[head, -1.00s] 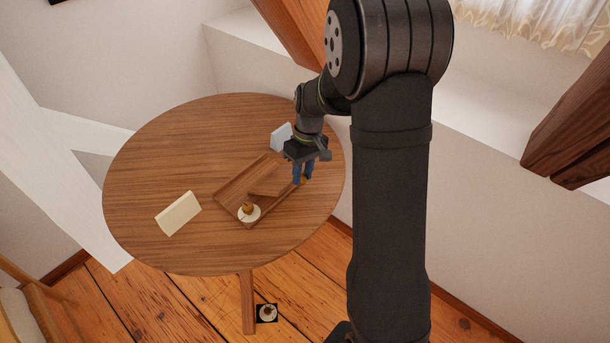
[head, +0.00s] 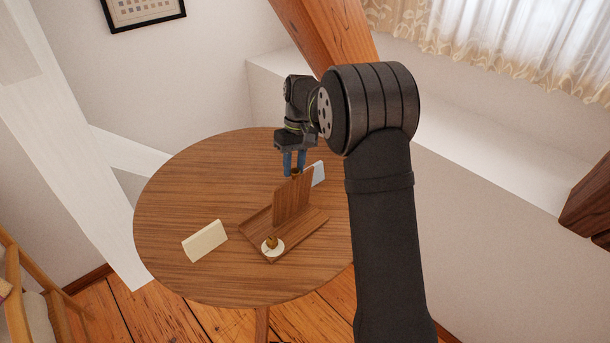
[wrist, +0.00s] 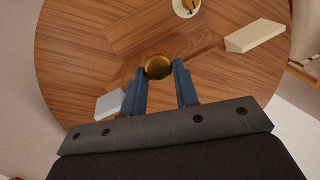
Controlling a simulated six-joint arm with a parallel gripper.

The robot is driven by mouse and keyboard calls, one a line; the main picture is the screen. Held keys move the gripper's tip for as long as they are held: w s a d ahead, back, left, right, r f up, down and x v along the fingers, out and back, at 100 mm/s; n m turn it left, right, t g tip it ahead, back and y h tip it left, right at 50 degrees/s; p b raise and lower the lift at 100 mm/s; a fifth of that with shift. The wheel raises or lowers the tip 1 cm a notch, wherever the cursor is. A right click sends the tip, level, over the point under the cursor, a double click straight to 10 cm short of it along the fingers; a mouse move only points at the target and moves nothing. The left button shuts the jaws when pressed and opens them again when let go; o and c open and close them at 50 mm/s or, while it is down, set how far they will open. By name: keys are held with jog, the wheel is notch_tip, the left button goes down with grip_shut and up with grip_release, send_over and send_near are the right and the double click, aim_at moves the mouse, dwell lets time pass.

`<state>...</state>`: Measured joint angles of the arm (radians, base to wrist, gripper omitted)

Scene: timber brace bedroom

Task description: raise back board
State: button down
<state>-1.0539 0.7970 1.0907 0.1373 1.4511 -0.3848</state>
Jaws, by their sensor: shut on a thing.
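The wooden back board (head: 292,203) stands upright, or close to it, on the wooden tray-like base (head: 312,222) on the round table. My gripper (head: 294,172) is above the board's top edge, its blue fingers pointing down. In the wrist view, my gripper (wrist: 159,70) has its fingertips on either side of a round brass-coloured knob (wrist: 158,67) at the board's top, and is shut on it. The board's far face is hidden in the head view.
A white disc (head: 279,250) with a small brown-gold knob sits at the base's front corner. A cream wedge-shaped block (head: 205,241) lies to the left on the round table (head: 190,190). A pale grey block (head: 318,173) stands behind the board.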

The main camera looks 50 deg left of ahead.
jog(key=shift+a+f, duration=0.2)
jog(key=shift+a, duration=0.9)
jog(key=shift+w, duration=0.1)
jog(key=c, duration=1.1)
grip_release()
jog(key=shift+c, duration=0.2)
jog(key=shift+r, duration=0.1)
jog(key=v, duration=1.7)
jog(key=shift+r, duration=0.2)
jog(key=shift+f, duration=0.1)
jog(key=x, duration=1.7)
